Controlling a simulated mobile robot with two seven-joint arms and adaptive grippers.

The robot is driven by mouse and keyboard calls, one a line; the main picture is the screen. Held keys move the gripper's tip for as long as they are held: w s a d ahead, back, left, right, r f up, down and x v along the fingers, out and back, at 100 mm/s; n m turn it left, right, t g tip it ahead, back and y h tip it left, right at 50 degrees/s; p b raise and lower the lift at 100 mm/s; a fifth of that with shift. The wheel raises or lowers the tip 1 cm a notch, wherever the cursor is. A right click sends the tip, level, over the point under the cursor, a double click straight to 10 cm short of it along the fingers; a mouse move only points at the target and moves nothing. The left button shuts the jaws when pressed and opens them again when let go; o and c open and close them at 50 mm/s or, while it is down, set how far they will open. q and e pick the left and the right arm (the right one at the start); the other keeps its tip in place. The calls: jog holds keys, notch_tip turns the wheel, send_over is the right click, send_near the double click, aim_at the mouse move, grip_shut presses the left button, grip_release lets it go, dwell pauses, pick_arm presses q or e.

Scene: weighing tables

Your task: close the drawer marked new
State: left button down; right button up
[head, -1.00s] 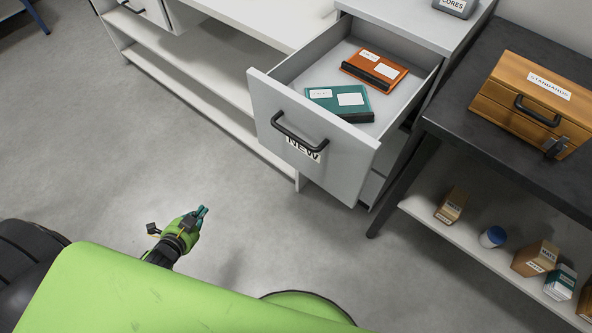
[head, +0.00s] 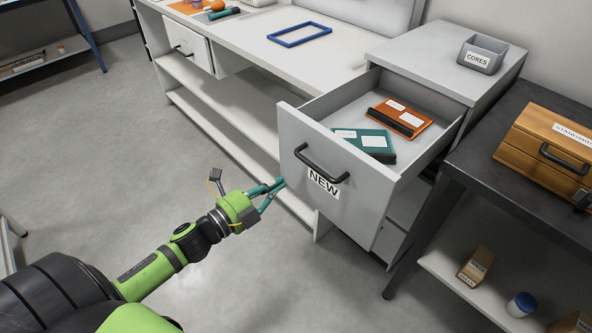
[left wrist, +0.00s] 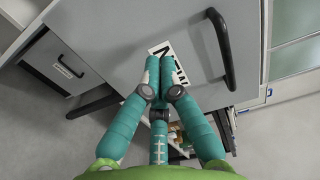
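The drawer marked NEW (head: 345,205) stands pulled out of the grey cabinet, with a black bar handle (head: 322,165) on its front. A teal binder (head: 365,146) and an orange binder (head: 400,118) lie inside. My left gripper (head: 279,186) is at the left of the drawer front, its teal fingers drawn together and empty. In the left wrist view its fingertips (left wrist: 161,60) point at the drawer front (left wrist: 125,35), over part of the NEW label, beside the handle (left wrist: 222,48). I cannot tell whether they touch it. My right gripper is out of view.
The cabinet top (head: 425,50) bears a grey CORES box (head: 482,55). A dark table (head: 480,150) with a wooden STANDARDS case (head: 550,150) stands close at the right. A white bench (head: 250,35) with a blue frame (head: 300,34) adjoins on the left. Open floor (head: 110,130) lies left.

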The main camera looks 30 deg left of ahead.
aim_at(305, 165)
pick_arm(q)
jog(key=x, duration=0.6)
jog(key=shift+w+d, duration=0.1)
jog(key=shift+w, duration=0.15)
jog(key=shift+p, duration=0.3)
